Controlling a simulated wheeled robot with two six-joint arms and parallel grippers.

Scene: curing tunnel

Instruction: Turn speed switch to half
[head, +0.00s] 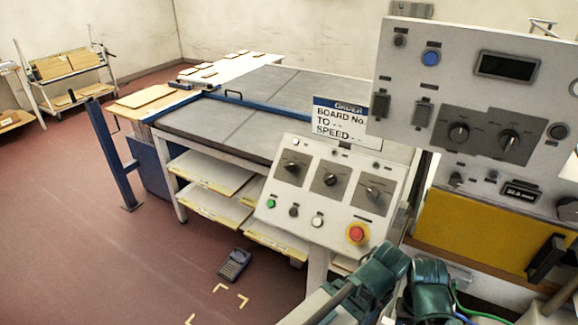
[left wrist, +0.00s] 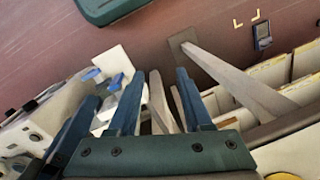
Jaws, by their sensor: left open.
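A sloped grey control panel (head: 335,190) stands in the middle of the head view. It carries three rotary switches in dark plates: left (head: 292,168), middle (head: 330,179) and right (head: 372,192). Their labels are too small to read, so I cannot tell which one is the speed switch. An order sign (head: 340,121) above the panel reads "BOARD No.", "TO" and "SPEED", with dashes for values. My left gripper (left wrist: 157,82) shows in the left wrist view with its blue fingers apart and nothing between them. My right gripper is not in view.
The panel also has a green button (head: 271,203) and a red emergency stop (head: 357,234). An upper panel (head: 468,85) with two more knobs stands at the right. A grey-topped table (head: 250,110) lies behind.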

